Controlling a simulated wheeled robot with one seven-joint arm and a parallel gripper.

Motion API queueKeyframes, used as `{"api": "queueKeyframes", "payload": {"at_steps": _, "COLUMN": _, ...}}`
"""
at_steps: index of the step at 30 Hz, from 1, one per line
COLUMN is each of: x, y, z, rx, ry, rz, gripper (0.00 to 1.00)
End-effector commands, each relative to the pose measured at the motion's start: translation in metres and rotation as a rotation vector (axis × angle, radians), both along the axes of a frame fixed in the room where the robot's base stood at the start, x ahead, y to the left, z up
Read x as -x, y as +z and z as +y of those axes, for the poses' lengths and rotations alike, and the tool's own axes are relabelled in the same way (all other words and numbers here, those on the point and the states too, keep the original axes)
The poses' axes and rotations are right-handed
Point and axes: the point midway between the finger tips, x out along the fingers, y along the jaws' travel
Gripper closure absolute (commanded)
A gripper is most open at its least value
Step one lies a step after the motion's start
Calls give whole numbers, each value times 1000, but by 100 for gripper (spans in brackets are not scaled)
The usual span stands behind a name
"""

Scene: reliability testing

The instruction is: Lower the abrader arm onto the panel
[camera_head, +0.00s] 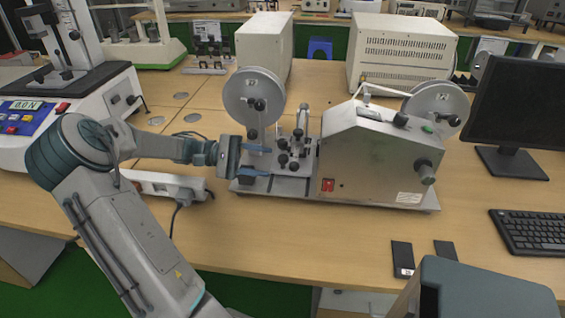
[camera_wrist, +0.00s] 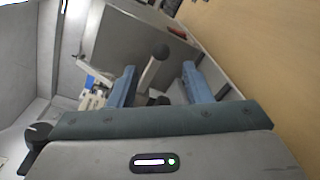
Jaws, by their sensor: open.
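The abrader (camera_head: 375,150) is a grey metal machine on a base plate (camera_head: 330,197), with a reel at each end. Upright parts with dark knobs (camera_head: 290,150) stand left of its housing; I cannot tell for sure which is the abrader arm. In the wrist view, a metal lever with a dark ball knob (camera_wrist: 161,51) shows between and beyond my blue fingers. My gripper (camera_head: 263,173) is open at the left end of the machine, level with the knobbed parts. In the wrist view, my gripper (camera_wrist: 160,86) holds nothing. The panel cannot be made out clearly.
The left reel (camera_head: 254,95) rises just behind my gripper. A power strip (camera_head: 165,186) lies left of the base plate. A monitor (camera_head: 520,105) and keyboard (camera_head: 530,232) stand at the right.

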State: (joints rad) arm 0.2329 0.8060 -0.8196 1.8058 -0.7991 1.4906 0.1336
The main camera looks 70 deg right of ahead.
Motion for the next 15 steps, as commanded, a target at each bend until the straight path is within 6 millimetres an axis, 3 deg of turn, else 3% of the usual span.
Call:
{"api": "queueKeyframes", "payload": {"at_steps": 6, "x": -26, "y": 2, "z": 5, "rx": -1, "ry": 0, "rz": 0, "gripper": 55}}
{"api": "queueKeyframes", "payload": {"at_steps": 15, "x": -31, "y": 2, "z": 7, "rx": -1, "ry": -1, "rz": 1, "gripper": 55}}
